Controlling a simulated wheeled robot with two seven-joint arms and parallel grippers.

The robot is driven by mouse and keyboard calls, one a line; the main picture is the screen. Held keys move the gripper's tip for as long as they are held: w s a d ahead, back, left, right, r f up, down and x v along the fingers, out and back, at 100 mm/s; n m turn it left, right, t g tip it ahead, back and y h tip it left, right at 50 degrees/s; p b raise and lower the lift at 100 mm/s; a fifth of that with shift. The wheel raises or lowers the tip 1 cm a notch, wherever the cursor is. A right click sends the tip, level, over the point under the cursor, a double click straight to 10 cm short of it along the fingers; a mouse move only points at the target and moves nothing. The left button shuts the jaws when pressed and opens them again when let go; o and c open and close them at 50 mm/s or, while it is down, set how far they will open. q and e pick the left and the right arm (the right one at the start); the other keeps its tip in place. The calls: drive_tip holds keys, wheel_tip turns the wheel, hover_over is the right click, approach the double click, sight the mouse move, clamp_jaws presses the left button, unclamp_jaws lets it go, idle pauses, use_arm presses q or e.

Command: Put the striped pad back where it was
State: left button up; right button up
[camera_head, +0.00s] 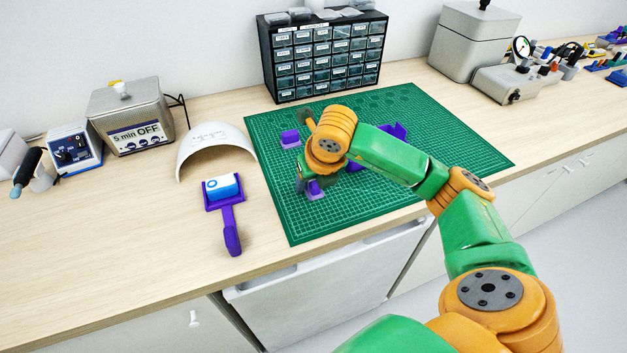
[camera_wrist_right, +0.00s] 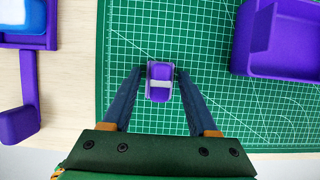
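A small purple pad with a pale stripe across it (camera_wrist_right: 160,82) sits in a light-coloured holder on the green mat in the right wrist view. My right gripper (camera_wrist_right: 158,72) points down with one finger on each side of it. The fingers are apart, and narrow gaps seem to show beside the holder. In the head view the purple piece (camera_head: 316,187) shows under my right gripper, partly hidden by it. A second purple piece on a pale base (camera_head: 290,139) stands farther back on the mat. My left gripper is not in view.
A purple bin (camera_wrist_right: 285,45) stands right of the gripper, mostly behind my arm in the head view. A purple handled tray (camera_head: 228,215) with a blue-and-white block (camera_head: 222,187) and a white curved shell (camera_head: 214,140) lie left of the green cutting mat (camera_head: 275,205). A drawer cabinet (camera_head: 325,55) stands behind.

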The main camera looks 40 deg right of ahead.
drive_tip(key=shift+o, duration=0.5)
drive_tip(key=shift+r, duration=0.15)
drive_tip(key=shift+r, duration=0.3)
drive_tip(key=v, duration=0.6)
drive_tip(key=shift+s+r, duration=0.1)
drive_tip(key=shift+r, duration=0.05)
drive_tip(key=p+v, duration=0.1)
drive_tip(key=v, duration=0.4)
drive_tip(key=shift+s+a+p, duration=0.1)
drive_tip(key=shift+s+p, duration=0.1)
drive_tip(key=shift+p, duration=0.2)
